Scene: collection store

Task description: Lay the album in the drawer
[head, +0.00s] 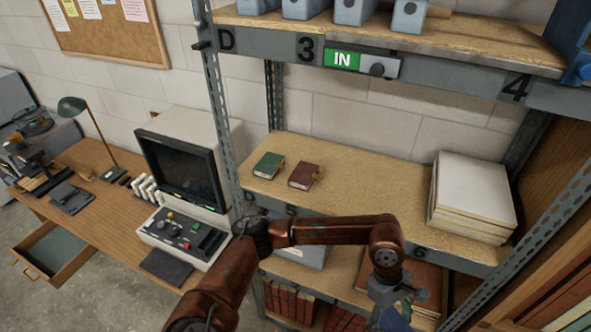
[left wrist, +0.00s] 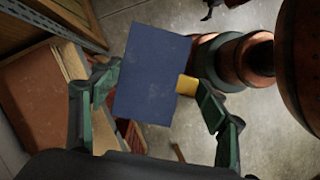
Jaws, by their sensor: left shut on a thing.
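A dark blue album (left wrist: 155,75) with a small yellow tab on its right edge is between the fingers of my left gripper (left wrist: 150,82) in the left wrist view. The gripper is shut on it. In the head view my left gripper (head: 402,292) hangs low at the lower right, in front of the shelf unit, with part of the blue album (head: 393,319) showing at the bottom edge. The open drawer (head: 52,247) is at the far left under the desk, with a bare greenish bottom, far from the gripper. My right gripper is not in view.
The desk (head: 96,205) carries a lamp (head: 75,108) and a console with a screen (head: 185,165). A shelf (head: 365,190) holds a green book (head: 268,165), a brown book (head: 304,175) and a paper stack (head: 470,197). Floor is clear near the drawer.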

